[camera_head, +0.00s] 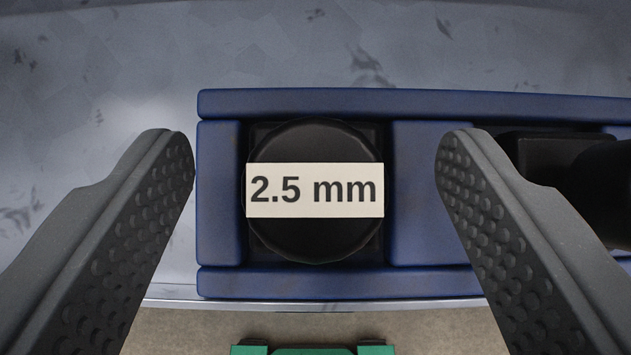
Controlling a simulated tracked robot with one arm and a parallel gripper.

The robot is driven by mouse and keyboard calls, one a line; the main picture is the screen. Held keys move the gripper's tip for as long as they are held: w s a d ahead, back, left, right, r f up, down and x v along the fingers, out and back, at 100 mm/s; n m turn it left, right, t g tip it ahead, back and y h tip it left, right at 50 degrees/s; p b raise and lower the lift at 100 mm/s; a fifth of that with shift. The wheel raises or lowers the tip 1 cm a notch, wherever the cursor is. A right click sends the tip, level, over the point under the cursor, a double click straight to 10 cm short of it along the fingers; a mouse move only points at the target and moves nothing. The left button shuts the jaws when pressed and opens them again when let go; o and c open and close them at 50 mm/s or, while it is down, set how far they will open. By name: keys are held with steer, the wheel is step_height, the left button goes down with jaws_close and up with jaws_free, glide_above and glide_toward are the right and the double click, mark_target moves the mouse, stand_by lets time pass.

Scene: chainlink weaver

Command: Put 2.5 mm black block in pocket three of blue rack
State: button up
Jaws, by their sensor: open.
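The 2.5 mm black block (314,240) has a round black top with a white "2.5 mm" label. It sits in the leftmost visible pocket of the blue rack (330,104), in the middle of the view. My gripper (315,145) is open, with its two grey dimpled fingers apart on the left and right of the block. Neither finger appears to touch the block. The right finger overlaps part of the rack in the picture. The rack runs on past the right edge, so its other pockets are partly hidden or out of view.
Another black object (600,185) sits in the rack pocket at the right edge, partly behind my right finger. The rack stands on a grey scuffed surface (110,70), clear at the upper left. Below its front edge, a green object (315,351) shows over a beige floor.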

steer(key=p+v, duration=0.3)
steer(key=v, duration=1)
steer(key=shift+s+r, duration=0.2)
steer(key=shift+r, duration=0.05)
steer(key=s+r+t+p, duration=0.2)
steer(key=s+r, duration=0.3)
steer(key=r, duration=1)
steer(key=s+r+t+p, duration=0.2)
steer(key=s+r, duration=0.3)
steer(key=r, duration=1)
steer(key=s+r+t+p, duration=0.2)
steer(key=s+r, duration=0.3)
steer(key=r, duration=1)
steer(key=shift+s+a+r+t, duration=0.3)
steer(key=shift+a+t, duration=0.1)
steer(key=shift+t, duration=0.3)
